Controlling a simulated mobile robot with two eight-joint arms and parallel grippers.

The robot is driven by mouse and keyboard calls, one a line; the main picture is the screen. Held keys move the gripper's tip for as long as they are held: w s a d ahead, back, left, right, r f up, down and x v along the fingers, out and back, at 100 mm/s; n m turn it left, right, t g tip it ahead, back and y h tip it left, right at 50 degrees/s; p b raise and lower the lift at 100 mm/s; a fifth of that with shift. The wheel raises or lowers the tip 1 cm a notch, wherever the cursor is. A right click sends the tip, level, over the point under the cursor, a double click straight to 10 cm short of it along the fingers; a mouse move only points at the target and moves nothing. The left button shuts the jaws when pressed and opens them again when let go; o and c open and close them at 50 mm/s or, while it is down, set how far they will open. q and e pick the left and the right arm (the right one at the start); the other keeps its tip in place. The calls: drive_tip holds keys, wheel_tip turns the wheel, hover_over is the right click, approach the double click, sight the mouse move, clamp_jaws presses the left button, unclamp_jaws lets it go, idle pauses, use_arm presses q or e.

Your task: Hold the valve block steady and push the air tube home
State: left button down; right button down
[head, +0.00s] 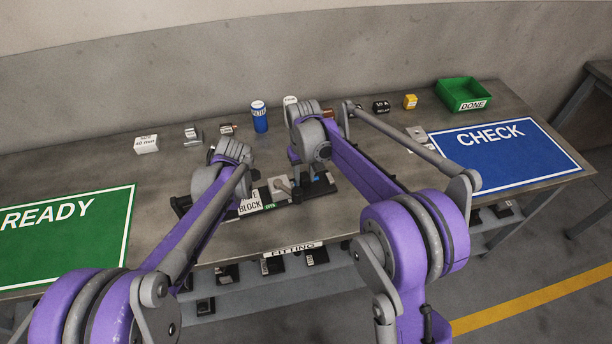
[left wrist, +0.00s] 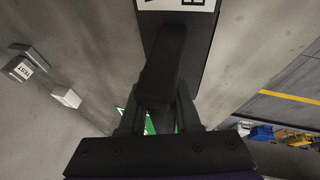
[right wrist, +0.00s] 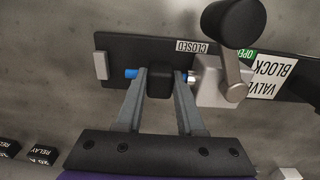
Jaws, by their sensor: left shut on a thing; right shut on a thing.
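The silver valve block (head: 278,188) sits on a dark base plate on the bench; its VALVE BLOCK label faces front. The right wrist view shows the block (right wrist: 215,92) and its black-knobbed lever (right wrist: 234,68) beside a green OPEN tag. My right gripper (right wrist: 160,97) is shut on a black piece, with the blue air tube (right wrist: 131,73) showing on both sides of it. The tube's right end is close to the block's fitting; I cannot tell how deep it sits. My left gripper (left wrist: 160,112) is shut on a black handle (left wrist: 170,55) at the base's left end; its fingertips are partly hidden.
A green READY mat (head: 70,240) lies left, a blue CHECK mat (head: 505,150) right. A green DONE bin (head: 464,92) stands at the back right. A blue can (head: 259,118), a white box (head: 147,144) and small parts line the back. A FITTING label (head: 293,249) marks the front edge.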

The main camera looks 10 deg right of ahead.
drive_tip(key=shift+a, duration=0.7)
drive_tip(key=c, duration=0.5)
unclamp_jaws()
